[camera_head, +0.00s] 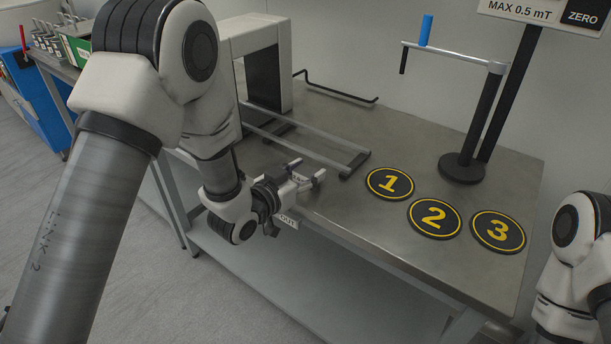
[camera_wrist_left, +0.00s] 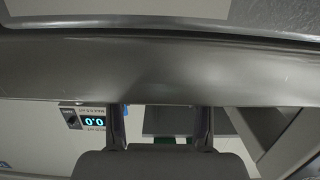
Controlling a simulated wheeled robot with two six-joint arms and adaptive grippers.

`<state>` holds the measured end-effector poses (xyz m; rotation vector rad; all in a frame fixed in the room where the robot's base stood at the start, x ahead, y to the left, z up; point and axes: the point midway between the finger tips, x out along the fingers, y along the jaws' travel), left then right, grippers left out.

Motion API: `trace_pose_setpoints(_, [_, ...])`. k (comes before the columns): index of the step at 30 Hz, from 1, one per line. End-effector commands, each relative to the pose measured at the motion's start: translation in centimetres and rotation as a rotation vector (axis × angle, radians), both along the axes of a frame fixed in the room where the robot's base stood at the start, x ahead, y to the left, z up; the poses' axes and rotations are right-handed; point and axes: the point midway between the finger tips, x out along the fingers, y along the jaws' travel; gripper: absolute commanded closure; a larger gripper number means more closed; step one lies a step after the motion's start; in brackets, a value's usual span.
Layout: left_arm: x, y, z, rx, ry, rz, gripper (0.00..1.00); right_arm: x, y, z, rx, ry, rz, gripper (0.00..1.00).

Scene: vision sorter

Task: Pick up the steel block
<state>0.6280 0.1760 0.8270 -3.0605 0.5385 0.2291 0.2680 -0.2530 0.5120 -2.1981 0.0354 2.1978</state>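I cannot make out a steel block for certain in either view. My left gripper (camera_head: 307,169) is at the front edge of the steel table (camera_head: 420,170), by the end of the metal rails. Its two fingers are apart in the head view. In the left wrist view the fingers of the left gripper (camera_wrist_left: 160,125) also stand apart, with a dark grey flat shape (camera_wrist_left: 170,120) showing behind the gap; I cannot tell what it is. Nothing is clearly held. My right arm shows at the right edge of the head view, but its gripper is out of view.
Round discs marked 1 (camera_head: 389,183), 2 (camera_head: 434,218) and 3 (camera_head: 497,231) lie at the table's right. A black stand (camera_head: 462,168) with a blue cylinder (camera_head: 425,30) on its arm stands behind them. A white arch (camera_head: 259,45) spans the rails (camera_head: 310,140).

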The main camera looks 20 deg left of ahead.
Motion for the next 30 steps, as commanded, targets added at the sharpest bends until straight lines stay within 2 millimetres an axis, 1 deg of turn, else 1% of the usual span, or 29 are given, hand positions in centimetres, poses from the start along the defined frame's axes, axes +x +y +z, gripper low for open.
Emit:
trace_pose_setpoints(8, [0.0,0.0,0.1,0.001,-0.001,0.000,1.00,0.0,0.0,0.0,0.000,0.000,0.000,0.60])
trace_pose_setpoints(11, [0.0,0.0,0.5,0.001,-0.001,0.000,1.00,0.0,0.0,0.1,0.000,0.000,0.000,0.60])
trace_pose_setpoints(14, [0.0,0.0,1.4,0.000,-0.003,0.000,1.00,0.0,0.0,0.3,0.000,0.000,0.000,0.60])
trace_pose_setpoints(19, [0.0,0.0,3.7,0.000,-0.005,0.000,1.00,0.0,0.0,0.7,0.000,0.000,0.000,0.60])
trace_pose_setpoints(20, [-0.1,-0.1,4.0,0.001,-0.003,0.000,1.00,0.0,0.0,0.7,0.000,0.000,0.000,0.60])
trace_pose_setpoints(21, [-1.1,-0.5,3.6,0.002,0.002,-0.003,1.00,0.0,0.0,0.5,0.000,0.000,0.000,0.60])
trace_pose_setpoints(26, [-4.4,-1.9,3.9,0.005,0.001,-0.004,1.00,0.0,0.0,0.4,0.000,0.000,0.000,0.60])
trace_pose_setpoints(30, [-8.0,-3.3,4.3,0.009,0.001,-0.004,1.00,0.0,0.0,0.5,0.000,0.000,0.000,0.60])
